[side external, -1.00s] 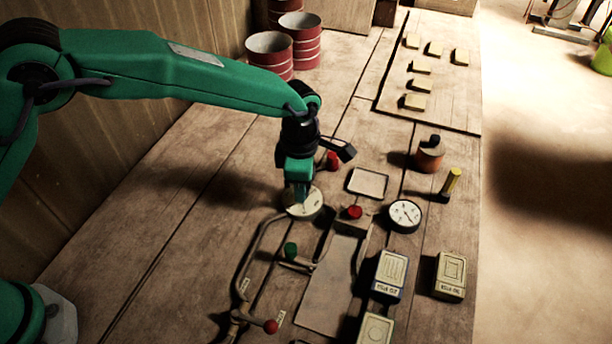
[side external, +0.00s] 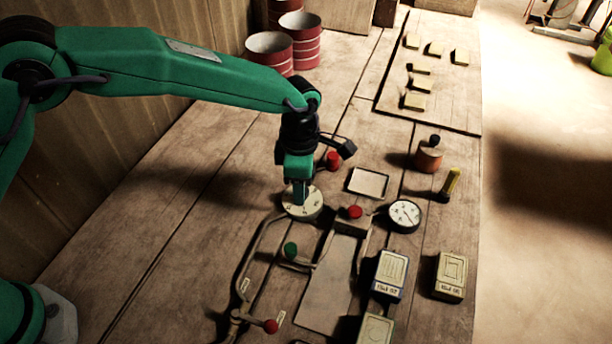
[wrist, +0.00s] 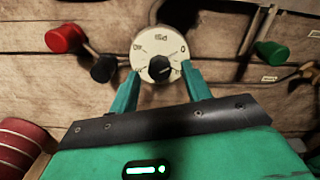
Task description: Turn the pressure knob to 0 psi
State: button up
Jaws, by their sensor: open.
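The pressure knob is a round cream dial (side external: 304,213) on the table, with a small black centre grip (wrist: 160,68) and dark marks around its face. My gripper (side external: 301,200) points straight down at the dial in the side view. In the wrist view its two green fingers are apart, one on each side of the black grip, with gaps between. A round white gauge (side external: 405,214) lies to the right; its reading is unclear.
A red-knobbed lever (side external: 355,212), a green-knobbed lever (side external: 291,250) and pipes lie near the dial. A shallow square tray (side external: 369,183) and boxes (side external: 390,275) stand to the right. Red drums (side external: 270,52) stand at the back. The table left of the dial is clear.

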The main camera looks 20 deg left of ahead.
notch_tip(320, 180, up, 7)
jog(key=shift+r, duration=0.1)
dwell(0.4)
jog(key=shift+a, duration=0.1)
jog(key=shift+a+r, duration=0.15)
jog(key=shift+r, duration=0.1)
jog(key=s+a+r+m+t+h, duration=0.1)
jog(key=s+a+r+m, duration=0.2)
jog(key=a+r+m, duration=0.5)
jog(key=s+a+r+m+t, duration=0.25)
jog(key=a+r, duration=0.35)
jog(key=a, duration=0.5)
jog(key=s+a+f+m+t+y, duration=0.1)
jog(key=s+a+m+t, duration=0.1)
jog(key=s+a+m, duration=0.8)
jog(key=s+a, duration=0.3)
jog(key=s, duration=0.4)
jog(key=shift+a+f+m, duration=0.15)
jog(key=shift+a+m, duration=0.2)
jog(key=shift+a, duration=0.05)
